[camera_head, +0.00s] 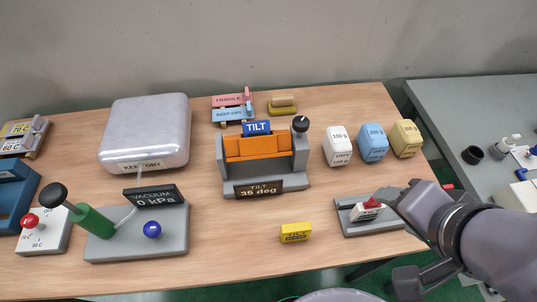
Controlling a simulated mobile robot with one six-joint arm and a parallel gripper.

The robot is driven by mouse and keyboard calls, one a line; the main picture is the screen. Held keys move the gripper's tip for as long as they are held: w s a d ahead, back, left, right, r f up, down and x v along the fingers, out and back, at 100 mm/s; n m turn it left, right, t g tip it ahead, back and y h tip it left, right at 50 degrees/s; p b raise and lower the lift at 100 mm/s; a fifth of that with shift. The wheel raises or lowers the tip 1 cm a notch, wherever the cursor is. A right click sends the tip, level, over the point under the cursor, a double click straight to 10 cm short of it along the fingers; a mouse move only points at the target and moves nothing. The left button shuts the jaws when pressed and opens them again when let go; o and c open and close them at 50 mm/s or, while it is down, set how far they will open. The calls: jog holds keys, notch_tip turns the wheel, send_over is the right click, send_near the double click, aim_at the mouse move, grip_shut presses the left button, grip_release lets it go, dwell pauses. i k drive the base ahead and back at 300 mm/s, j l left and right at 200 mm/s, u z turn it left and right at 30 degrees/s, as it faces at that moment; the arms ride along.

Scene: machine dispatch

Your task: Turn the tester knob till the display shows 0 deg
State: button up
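The tilt tester (232,186) stands at the middle of the wooden table, a grey frame around an orange cradle (257,147). A blue TILT sign (256,128) stands behind the cradle. Its front display (258,189) appears to read 35 deg. A dark round knob (300,124) sits at the top of the tester's right side. My gripper (393,197) is at the right, beside a grey device with a red switch, well apart from the knob. Its fingers are small and partly hidden by my wrist, so I cannot tell if they are open.
The grey switch device (356,226) is close to my gripper. White (338,148), blue (372,142) and tan (406,138) weights stand right of the tester. A yellow block (295,233) lies in front. A vacuum unit (120,246) and silver case (150,125) are left.

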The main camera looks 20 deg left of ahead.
aim_at(301, 123)
jog(key=k+j+u, duration=0.1)
jog(key=u, duration=0.25)
jog(key=k+j+u, duration=0.1)
jog(key=u, duration=0.25)
jog(key=k+j+u, duration=0.2)
jog(key=u, duration=0.15)
